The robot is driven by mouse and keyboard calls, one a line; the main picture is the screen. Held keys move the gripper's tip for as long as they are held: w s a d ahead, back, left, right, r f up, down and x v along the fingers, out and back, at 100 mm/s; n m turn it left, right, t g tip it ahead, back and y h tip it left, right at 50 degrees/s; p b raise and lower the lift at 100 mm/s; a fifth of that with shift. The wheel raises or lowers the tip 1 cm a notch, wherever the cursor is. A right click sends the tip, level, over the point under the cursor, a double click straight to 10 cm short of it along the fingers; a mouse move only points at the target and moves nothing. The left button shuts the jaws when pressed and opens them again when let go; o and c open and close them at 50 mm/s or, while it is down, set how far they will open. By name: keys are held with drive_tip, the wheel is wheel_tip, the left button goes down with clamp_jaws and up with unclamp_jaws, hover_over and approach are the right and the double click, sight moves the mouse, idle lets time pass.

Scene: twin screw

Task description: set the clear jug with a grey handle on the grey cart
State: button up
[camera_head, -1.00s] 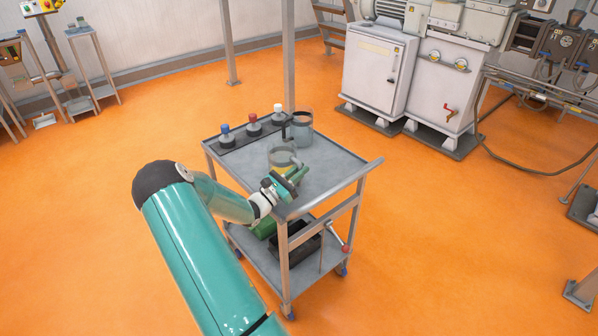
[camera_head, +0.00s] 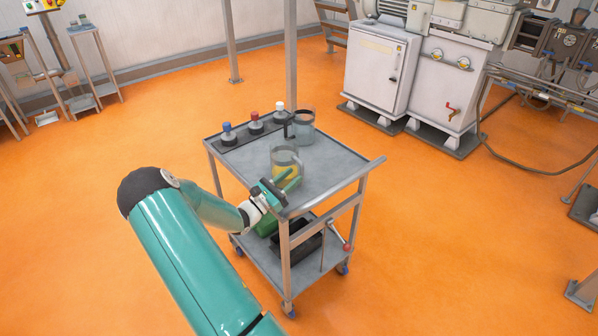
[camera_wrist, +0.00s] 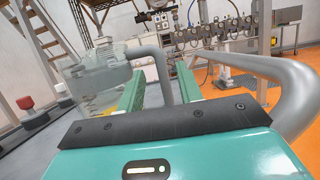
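The clear jug with a grey handle (camera_head: 285,157) stands upright on the top shelf of the grey cart (camera_head: 330,172), near its front left edge, with something yellow low in it. In the wrist view the jug (camera_wrist: 88,78) is at the left, and its grey handle (camera_wrist: 162,72) shows in the gap between my two green fingers. My gripper (camera_head: 280,187) is at the cart's front edge, just in front of the jug. Its fingers (camera_wrist: 158,92) are apart. I cannot tell how deep the handle lies between them.
A second clear jug with a dark rim (camera_head: 304,128) stands behind. A dark rack (camera_head: 240,140) with blue-, red- and white-capped bottles lines the back left edge. The cart's push rail (camera_head: 340,184) runs beside my gripper. The right of the top shelf is clear.

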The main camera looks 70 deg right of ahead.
drive_tip(key=v, duration=0.7)
drive_tip(key=shift+w+a+f, duration=0.1)
drive_tip(key=a+r+m+t+y, duration=0.4)
drive_tip(key=a+r+t+y, duration=0.1)
drive_tip(key=a, duration=1.1)
drive_tip(key=s+a+r+m+t+y, duration=0.1)
drive_tip(key=a+r+m+t+y, duration=0.3)
drive_tip(key=a, duration=1.2)
drive_tip(key=a+r+m+t+y, duration=0.4)
drive_tip(key=a+r+t+y, duration=0.2)
drive_tip(key=a+r+y, duration=0.4)
drive_tip(key=a+r, duration=0.4)
drive_tip(key=a, duration=0.2)
drive_tip(key=shift+s+a+r+t, duration=0.15)
drive_tip(key=shift+s+r+t, duration=0.1)
drive_tip(key=shift+t, duration=0.15)
drive_tip(key=shift+m, duration=0.3)
